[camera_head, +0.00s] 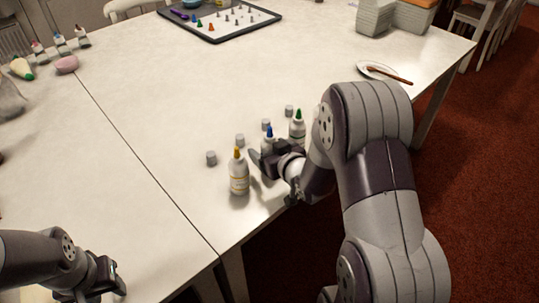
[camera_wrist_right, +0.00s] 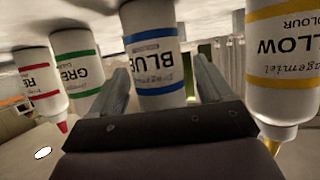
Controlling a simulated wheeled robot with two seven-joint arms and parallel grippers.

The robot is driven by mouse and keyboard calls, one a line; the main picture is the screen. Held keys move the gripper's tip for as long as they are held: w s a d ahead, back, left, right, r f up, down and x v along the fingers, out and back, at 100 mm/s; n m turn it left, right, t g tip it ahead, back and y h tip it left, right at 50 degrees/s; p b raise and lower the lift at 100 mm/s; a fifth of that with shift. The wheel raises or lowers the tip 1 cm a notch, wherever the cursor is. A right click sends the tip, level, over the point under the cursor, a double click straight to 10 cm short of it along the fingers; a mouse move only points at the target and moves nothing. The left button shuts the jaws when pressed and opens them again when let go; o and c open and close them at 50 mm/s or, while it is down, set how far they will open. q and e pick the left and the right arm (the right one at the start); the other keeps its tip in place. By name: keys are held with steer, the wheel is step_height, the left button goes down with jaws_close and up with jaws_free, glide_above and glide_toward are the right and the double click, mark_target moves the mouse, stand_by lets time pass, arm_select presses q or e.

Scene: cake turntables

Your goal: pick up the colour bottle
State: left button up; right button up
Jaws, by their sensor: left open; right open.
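Several white colour bottles stand in a row near the table's front edge. The yellow-tipped bottle (camera_head: 238,177) is at the left, then the blue-tipped bottle (camera_head: 268,146) and the green-tipped bottle (camera_head: 297,130). The right wrist view, upside down, shows the blue-labelled bottle (camera_wrist_right: 154,60) between the open fingers of my right gripper (camera_wrist_right: 162,88), with yellow (camera_wrist_right: 280,70), green (camera_wrist_right: 75,68) and red (camera_wrist_right: 38,78) bottles outside them. In the head view my right gripper (camera_head: 268,166) partly hides the blue bottle. Contact cannot be told. My left gripper (camera_head: 115,280) is low at the left, open, away from the bottles.
Small grey caps (camera_head: 211,158) stand just behind the bottles. A tray (camera_head: 225,38) with piping tips lies at the back, and a plate with a brush (camera_head: 380,70) at the right. Small bottles (camera_head: 60,42) stand at far left. The table's middle is clear.

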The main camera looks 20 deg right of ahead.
arm_select(q)
steer(key=shift+f, duration=0.2)
arm_select(e)
steer(key=shift+x, duration=1.15)
steer(key=c, duration=0.7)
arm_select(q)
step_height(320, 180, up, 3)
steer(key=p, duration=0.2)
steer(key=shift+p, duration=0.35)
arm_select(e)
step_height(320, 180, up, 10)
steer(key=shift+r, duration=0.1)
arm_select(q)
steer(key=shift+f, duration=0.1)
arm_select(e)
steer(key=shift+f, duration=0.2)
